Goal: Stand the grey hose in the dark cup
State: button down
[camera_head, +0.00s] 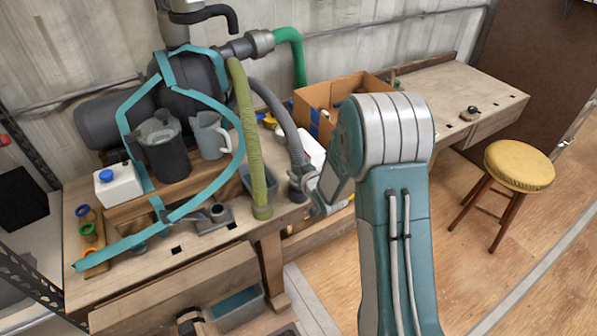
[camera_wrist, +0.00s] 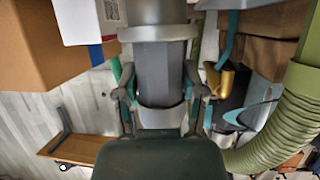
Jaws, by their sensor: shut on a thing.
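The grey hose (camera_head: 274,108) is ribbed and runs from the machine down to a wider dark end at the right edge of the workbench. My gripper (camera_head: 308,192) is shut on this end. In the wrist view, the grey hose end (camera_wrist: 160,65) sits between the two fingers of my gripper (camera_wrist: 158,88). The dark cup (camera_head: 168,158) stands upright on a wooden riser, left of my gripper and well apart from it. Something grey shows at its top. I cannot make out the cup in the wrist view.
A light green hose (camera_head: 249,140) hangs between the cup and my gripper; it is close on the right in the wrist view (camera_wrist: 292,125). A grey jug (camera_head: 210,136) stands beside the cup. A teal strap (camera_head: 215,192) curves in front. A cardboard box (camera_head: 345,86) stands behind.

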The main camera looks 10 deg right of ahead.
jog(key=shift+f, duration=1.4)
dwell(0.9)
jog(key=shift+c, duration=0.5)
grip_release()
jog(key=v, duration=1.1)
jog(key=shift+s+r, duration=0.15)
jog(key=shift+s, duration=0.25)
jog(key=shift+d, duration=0.1)
